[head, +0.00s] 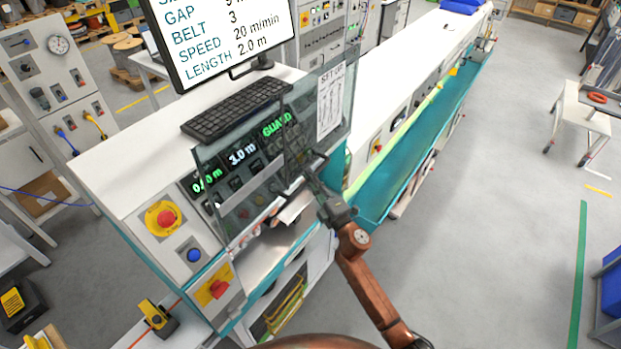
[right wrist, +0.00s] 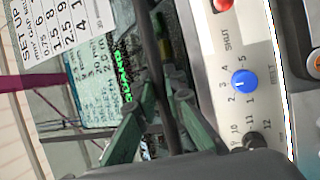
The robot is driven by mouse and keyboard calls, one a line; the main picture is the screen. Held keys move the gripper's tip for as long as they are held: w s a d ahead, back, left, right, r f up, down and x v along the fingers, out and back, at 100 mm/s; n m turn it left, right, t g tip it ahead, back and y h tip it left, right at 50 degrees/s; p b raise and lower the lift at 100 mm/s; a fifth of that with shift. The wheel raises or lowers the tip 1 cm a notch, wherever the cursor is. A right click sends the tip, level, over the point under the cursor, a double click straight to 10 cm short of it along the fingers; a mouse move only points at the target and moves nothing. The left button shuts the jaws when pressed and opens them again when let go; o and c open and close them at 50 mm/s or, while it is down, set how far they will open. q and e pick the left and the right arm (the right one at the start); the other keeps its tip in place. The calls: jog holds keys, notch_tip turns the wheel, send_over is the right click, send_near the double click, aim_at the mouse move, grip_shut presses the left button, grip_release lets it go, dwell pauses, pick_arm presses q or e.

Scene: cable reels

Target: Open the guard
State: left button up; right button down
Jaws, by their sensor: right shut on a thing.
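The guard (head: 305,115) is a clear, dark-edged panel in front of the machine's control face, with a set-up sheet (head: 330,100) on its upper right. It stands tilted, and the displays show through it. Its dark bar handle (head: 285,128) runs down the front of the panel. My right gripper (head: 303,168) reaches it from the lower right and is shut on the handle. In the right wrist view the handle (right wrist: 158,62) passes between the green fingers (right wrist: 163,105). My left gripper is not in view.
A keyboard (head: 238,108) and a monitor (head: 222,35) stand on the machine top. A red emergency button (head: 166,218) is left of the guard, and a red-yellow switch (head: 217,289) is below. A long teal conveyor trough (head: 420,140) runs away to the right.

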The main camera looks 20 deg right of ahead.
jog(key=c, duration=2)
grip_release()
jog(key=shift+o, duration=0.2)
jog(key=v, duration=1.2)
jog(key=shift+d+f, duration=0.1)
